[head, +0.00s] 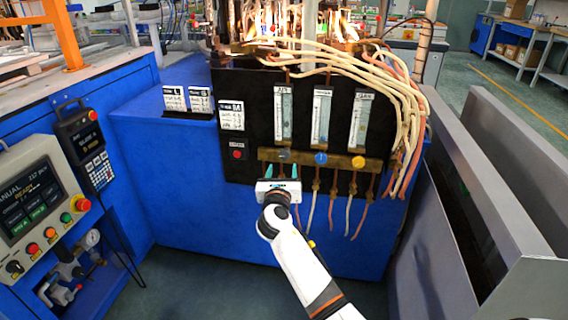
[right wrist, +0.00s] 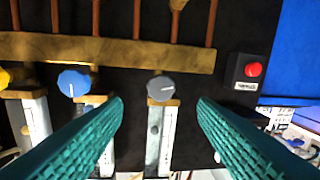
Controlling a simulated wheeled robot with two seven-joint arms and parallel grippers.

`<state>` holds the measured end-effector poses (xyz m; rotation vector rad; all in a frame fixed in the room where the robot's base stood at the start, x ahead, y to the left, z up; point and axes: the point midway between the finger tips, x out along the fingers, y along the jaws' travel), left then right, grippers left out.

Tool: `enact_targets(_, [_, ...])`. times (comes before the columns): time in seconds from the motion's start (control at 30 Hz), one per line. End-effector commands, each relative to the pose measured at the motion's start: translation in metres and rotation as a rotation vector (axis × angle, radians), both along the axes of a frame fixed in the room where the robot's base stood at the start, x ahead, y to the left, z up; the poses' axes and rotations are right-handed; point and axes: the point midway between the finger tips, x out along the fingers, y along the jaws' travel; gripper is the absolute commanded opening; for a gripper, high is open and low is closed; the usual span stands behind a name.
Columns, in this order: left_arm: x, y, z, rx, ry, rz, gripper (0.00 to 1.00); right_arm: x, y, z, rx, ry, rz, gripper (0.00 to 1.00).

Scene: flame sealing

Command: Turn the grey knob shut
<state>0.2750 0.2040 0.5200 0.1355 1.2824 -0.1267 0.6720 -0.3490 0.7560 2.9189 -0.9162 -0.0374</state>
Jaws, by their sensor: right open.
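The grey knob (head: 284,156) sits on the brass bar of the black panel, under the leftmost flow tube. In the right wrist view the grey knob (right wrist: 160,88) is round with a pale line pointing to the right. My right gripper (head: 283,171) is open just in front of and a little below the knob in the head view. In the right wrist view its two teal fingers (right wrist: 159,104) stand apart on either side of the knob, not touching it. My left gripper is not in view.
A blue knob (head: 320,158) and a yellow knob (head: 358,161) are on the same brass bar (head: 340,159). A red button (head: 237,154) is left of the grey knob. Hoses hang below the bar. A grey metal guard (head: 455,180) stands on the right.

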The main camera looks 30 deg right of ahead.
Motion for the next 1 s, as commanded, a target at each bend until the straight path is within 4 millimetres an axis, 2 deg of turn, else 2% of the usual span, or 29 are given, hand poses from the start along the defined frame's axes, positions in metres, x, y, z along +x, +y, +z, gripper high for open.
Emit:
enact_targets(0.1, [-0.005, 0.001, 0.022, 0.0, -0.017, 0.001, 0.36, 0.02, -0.014, -0.002, 0.0, -0.001, -0.001, 0.53])
enact_targets(0.27, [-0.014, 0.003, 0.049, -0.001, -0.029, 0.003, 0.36, 0.039, -0.026, -0.002, 0.001, -0.001, 0.001, 0.53])
enact_targets(0.5, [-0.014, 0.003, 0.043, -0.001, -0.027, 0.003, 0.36, 0.056, -0.038, -0.002, 0.001, 0.001, 0.002, 0.53])
enact_targets(0.8, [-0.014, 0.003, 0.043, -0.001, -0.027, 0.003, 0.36, 0.057, -0.039, -0.001, 0.001, 0.0, 0.002, 0.53])
enact_targets(1.0, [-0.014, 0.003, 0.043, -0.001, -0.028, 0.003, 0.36, 0.057, -0.039, -0.001, 0.001, 0.0, 0.002, 0.21])
